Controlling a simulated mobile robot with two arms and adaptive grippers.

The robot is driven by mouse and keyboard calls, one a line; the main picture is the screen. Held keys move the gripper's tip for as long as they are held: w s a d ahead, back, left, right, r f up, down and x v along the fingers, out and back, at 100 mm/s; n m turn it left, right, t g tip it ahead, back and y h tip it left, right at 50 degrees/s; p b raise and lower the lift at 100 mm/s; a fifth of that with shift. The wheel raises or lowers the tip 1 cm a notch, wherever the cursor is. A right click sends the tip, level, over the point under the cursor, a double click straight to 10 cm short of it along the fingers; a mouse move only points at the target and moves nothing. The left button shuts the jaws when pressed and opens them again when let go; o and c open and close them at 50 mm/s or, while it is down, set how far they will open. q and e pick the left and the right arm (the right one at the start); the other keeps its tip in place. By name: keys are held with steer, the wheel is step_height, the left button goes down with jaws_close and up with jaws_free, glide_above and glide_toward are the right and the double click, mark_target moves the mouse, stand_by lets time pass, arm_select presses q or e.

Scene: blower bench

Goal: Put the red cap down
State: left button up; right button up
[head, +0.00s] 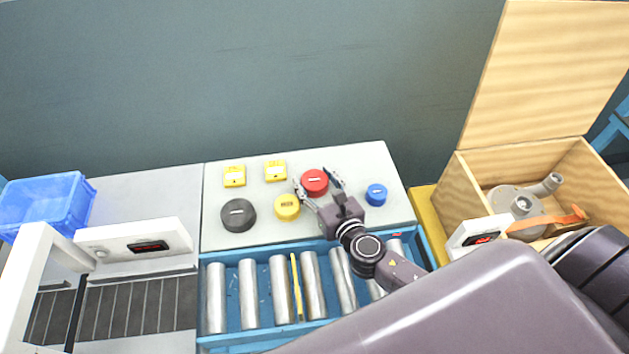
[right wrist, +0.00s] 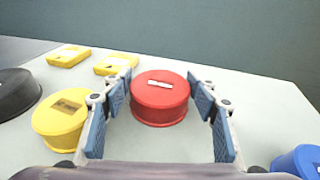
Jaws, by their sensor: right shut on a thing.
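The red cap (head: 314,181) is a round disc with a small white mark on top, at the back middle of the pale bench top (head: 360,160). My right gripper (head: 318,184) is shut on the red cap, with one finger on each side. In the right wrist view the red cap (right wrist: 160,98) sits upright between the blue finger pads (right wrist: 161,95). I cannot tell whether its underside touches the bench top. My left gripper is not in view.
A black cap (head: 238,215), a yellow cap (head: 287,207), a blue cap (head: 376,195) and two yellow blocks (head: 234,176) (head: 275,170) stand around it. Metal rollers (head: 249,290) lie in front. A wooden box (head: 475,195) stands right, a blue crate (head: 75,205) left.

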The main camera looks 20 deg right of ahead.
steer(key=shift+f, duration=0.2)
steer(key=o, duration=0.7)
steer(key=shift+r, duration=0.1)
steer(key=shift+r, duration=0.1)
